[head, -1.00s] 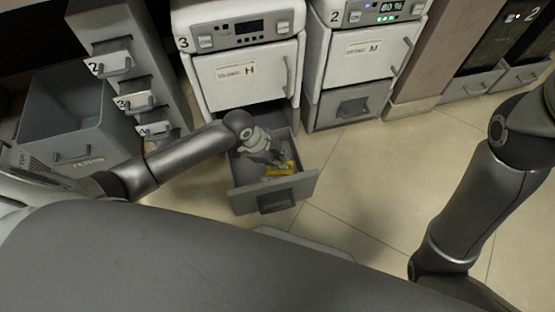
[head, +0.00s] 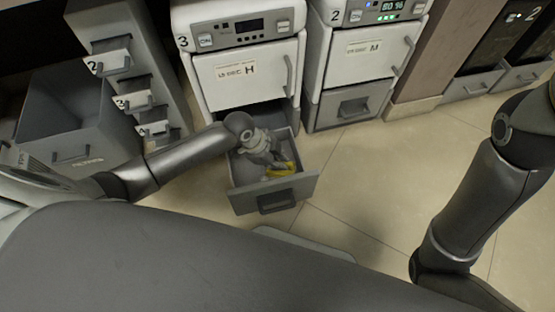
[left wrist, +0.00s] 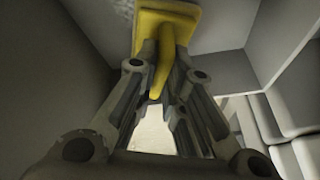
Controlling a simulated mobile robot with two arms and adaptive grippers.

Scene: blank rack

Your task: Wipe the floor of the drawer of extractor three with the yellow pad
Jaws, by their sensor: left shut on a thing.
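The open drawer of extractor three (head: 297,186) sticks out below the white unit marked 3 (head: 235,75). My left gripper (head: 276,163) reaches down into the drawer. It is shut on the yellow pad (head: 283,170), which is near the drawer's right side. In the left wrist view the pad (left wrist: 178,22) shows a flat plate with a grip part between my fingertips (left wrist: 160,75). A pale grainy patch shows just left of the pad there. I cannot tell if the pad touches the floor of the drawer. My right arm shows at the right, but its gripper is out of view.
Extractor two (head: 360,55) stands to the right with its lower drawer (head: 350,106) shut. An open grey bin (head: 75,135) and a narrow unit with several small drawers (head: 125,75) stand left. Tiled floor (head: 380,180) is clear to the right of the open drawer.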

